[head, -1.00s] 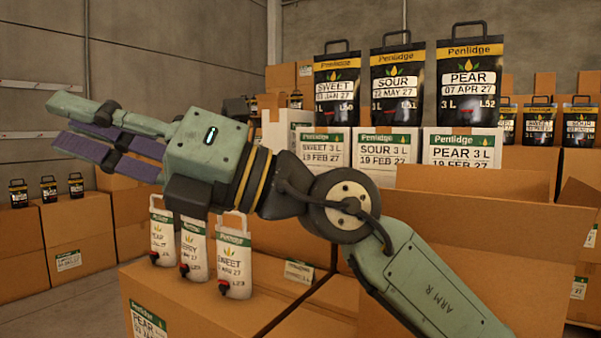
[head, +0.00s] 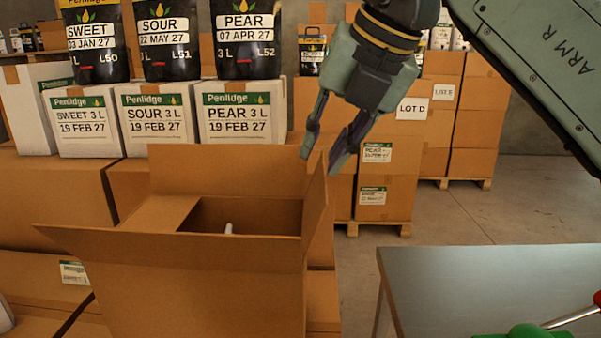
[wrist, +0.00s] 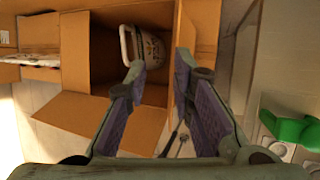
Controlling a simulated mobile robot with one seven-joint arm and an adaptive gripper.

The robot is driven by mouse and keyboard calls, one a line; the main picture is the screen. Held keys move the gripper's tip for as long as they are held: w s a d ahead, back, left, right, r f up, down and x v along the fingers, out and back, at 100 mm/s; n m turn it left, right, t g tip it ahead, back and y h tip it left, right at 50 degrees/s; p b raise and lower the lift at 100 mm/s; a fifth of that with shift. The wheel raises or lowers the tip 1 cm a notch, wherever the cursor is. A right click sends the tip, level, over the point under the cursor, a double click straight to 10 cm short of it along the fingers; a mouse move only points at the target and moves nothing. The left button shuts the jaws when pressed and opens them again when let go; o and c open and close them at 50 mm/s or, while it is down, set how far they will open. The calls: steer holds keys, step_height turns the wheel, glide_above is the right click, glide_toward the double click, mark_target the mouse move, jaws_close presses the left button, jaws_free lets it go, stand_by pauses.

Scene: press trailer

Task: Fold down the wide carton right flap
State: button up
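The wide carton (head: 210,285) stands open in the head view. Its right flap (head: 317,205) stands roughly upright at the right side of the opening. The back flap (head: 225,168) also stands up, and the front flap (head: 170,243) slants outward. My gripper (head: 322,160) points down at the top of the right flap, its fingers apart and holding nothing visible. Whether a finger touches the flap I cannot tell. In the wrist view my gripper (wrist: 157,75) is open over the carton edge, and a pouch with a white handle (wrist: 150,55) shows inside the opening.
White boxes (head: 240,115) with black pouches (head: 250,50) on them stand behind the carton. A grey table (head: 470,280) with a green object (head: 525,332) is at front right. Stacked cartons (head: 385,190) stand on a pallet behind. Floor shows between carton and table.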

mark_target(313, 194)
steer(key=shift+m+h, duration=0.3)
steer(key=shift+h, duration=0.1)
steer(key=x, duration=0.3)
steer(key=d+x, duration=0.1)
steer(key=x, duration=0.6)
steer(key=shift+w+d+f, duration=0.1)
steer(key=shift+d+f, duration=0.05)
steer(key=shift+f, duration=0.1)
steer(key=shift+c, duration=0.4)
jaws_close()
